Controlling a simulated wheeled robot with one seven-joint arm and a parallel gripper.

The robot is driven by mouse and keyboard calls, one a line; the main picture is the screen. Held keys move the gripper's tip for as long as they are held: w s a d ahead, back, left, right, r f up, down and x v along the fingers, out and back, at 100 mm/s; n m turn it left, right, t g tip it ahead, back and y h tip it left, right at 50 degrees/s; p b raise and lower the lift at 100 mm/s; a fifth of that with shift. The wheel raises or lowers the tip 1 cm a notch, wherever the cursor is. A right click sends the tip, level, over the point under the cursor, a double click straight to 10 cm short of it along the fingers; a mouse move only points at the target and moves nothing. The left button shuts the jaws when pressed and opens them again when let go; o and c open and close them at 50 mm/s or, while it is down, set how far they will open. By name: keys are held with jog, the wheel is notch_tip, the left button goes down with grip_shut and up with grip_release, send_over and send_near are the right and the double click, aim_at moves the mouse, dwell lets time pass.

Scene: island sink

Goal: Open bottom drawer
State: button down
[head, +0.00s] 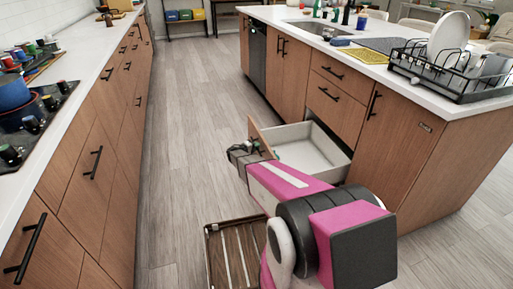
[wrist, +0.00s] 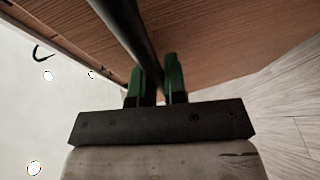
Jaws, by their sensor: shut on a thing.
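The bottom drawer (head: 308,152) of the island is pulled well out, and its pale interior shows and looks empty. Its wooden front (head: 262,136) faces left, and my gripper (head: 246,150) is at that front. In the wrist view my gripper (wrist: 157,85) has its green fingers shut on the dark bar handle (wrist: 125,30), which runs between them. The wooden drawer front (wrist: 215,40) fills the top of that view. My pink and grey arm hides part of the drawer's near side in the head view.
A closed drawer (head: 335,98) sits above the open one. A slatted wooden piece (head: 232,255) lies low in front of my arm. The left counter (head: 85,70) carries a cooktop with a blue pot (head: 12,92). The grey aisle floor (head: 190,120) between the cabinets is clear.

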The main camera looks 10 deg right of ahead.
jog(key=c, duration=1.2)
grip_release()
jog(key=shift+a, duration=0.1)
jog(key=v, duration=1)
jog(key=shift+s+a, duration=0.2)
jog(key=shift+s, duration=0.05)
